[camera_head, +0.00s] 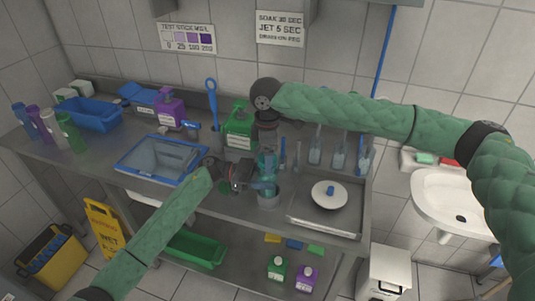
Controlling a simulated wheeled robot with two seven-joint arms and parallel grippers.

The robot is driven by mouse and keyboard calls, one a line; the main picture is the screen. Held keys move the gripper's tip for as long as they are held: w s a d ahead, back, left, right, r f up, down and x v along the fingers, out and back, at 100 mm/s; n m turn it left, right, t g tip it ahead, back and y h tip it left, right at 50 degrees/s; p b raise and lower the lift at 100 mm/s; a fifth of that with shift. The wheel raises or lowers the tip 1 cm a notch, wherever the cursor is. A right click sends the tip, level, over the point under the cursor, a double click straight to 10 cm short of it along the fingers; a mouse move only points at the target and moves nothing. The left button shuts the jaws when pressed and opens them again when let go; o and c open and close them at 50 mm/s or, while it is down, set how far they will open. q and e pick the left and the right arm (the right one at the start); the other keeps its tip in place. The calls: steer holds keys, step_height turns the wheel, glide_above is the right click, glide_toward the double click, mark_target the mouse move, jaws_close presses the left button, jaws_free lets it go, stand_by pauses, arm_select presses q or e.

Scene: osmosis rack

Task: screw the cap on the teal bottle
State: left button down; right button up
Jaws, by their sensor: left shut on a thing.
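The teal bottle (268,161) stands upright near the middle of the counter, at its front. My left gripper (261,186) reaches in from the left and is shut on the bottle's lower part. My right arm comes in from the right, and its gripper (267,136) points down right above the bottle's top. The right fingers are small and dark here, so I cannot tell whether they are open or shut. I cannot make out the cap; the right gripper hides the bottle's top.
A grey cylindrical holder (269,198) is just below the bottle. A blue-rimmed basin (122,168) is at left, a green jug (239,124) behind. To the right are a tray (312,226) with a white disc (329,195) and several clear bottles (315,151). Little counter is free around the grippers.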

steer(key=shift+r, duration=0.1)
step_height(320, 180, up, 12)
stand_by(0.5)
arm_select(q)
steer(key=shift+c, duration=2.3)
jaws_free()
steer(key=shift+w+a+f+b, duration=0.2)
steer(key=shift+a+b, duration=0.15)
steer(key=shift+a, duration=0.15)
steer(key=b+v, duration=0.2)
steer(key=v, duration=0.4)
steer(key=shift+a+r+b, duration=0.15)
steer(key=shift+a+b, duration=0.25)
arm_select(e)
steer(key=shift+f, duration=1.9)
